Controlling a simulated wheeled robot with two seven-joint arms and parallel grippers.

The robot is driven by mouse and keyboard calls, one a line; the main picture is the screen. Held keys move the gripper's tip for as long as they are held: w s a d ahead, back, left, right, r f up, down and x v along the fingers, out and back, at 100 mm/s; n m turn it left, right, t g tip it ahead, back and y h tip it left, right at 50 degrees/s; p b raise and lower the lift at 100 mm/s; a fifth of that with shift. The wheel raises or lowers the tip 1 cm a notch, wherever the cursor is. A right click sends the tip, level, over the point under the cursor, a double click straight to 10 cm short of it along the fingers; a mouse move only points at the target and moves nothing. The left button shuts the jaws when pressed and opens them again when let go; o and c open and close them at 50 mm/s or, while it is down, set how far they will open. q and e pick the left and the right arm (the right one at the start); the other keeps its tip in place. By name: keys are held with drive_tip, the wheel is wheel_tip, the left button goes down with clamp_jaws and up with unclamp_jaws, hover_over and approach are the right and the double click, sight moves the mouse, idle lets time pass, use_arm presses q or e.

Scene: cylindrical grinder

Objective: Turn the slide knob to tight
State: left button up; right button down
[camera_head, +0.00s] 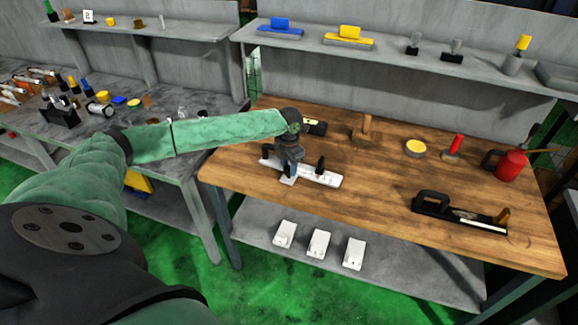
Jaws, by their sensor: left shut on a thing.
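A long white slide plate (328,179) lies on the wooden workbench, left of its middle. A small dark upright part (320,165) stands on the plate, with small red marks near it. My left arm reaches in from the left, and my left gripper (288,176) points down at the left part of the plate. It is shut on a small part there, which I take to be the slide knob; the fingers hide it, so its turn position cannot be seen. My right gripper is out of view.
Behind the plate are a black and yellow level (314,127) and a wooden-handled tool (366,128). To the right are a yellow-topped tin (415,148), a red oil can (511,165) and a black hand plane (459,214). The bench (385,225) front is clear.

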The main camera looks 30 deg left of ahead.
sight(289, 167)
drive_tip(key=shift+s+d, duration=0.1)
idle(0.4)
use_arm(q)
drive_tip(key=o, duration=1)
drive_tip(key=shift+r, duration=0.2)
drive_tip(key=shift+r+b, duration=0.35)
drive_tip(key=shift+b, duration=0.1)
wheel_tip(289, 167, up, 6)
drive_tip(key=shift+f+b, duration=0.1)
drive_tip(key=shift+b, duration=1)
drive_tip(key=shift+r, duration=0.55)
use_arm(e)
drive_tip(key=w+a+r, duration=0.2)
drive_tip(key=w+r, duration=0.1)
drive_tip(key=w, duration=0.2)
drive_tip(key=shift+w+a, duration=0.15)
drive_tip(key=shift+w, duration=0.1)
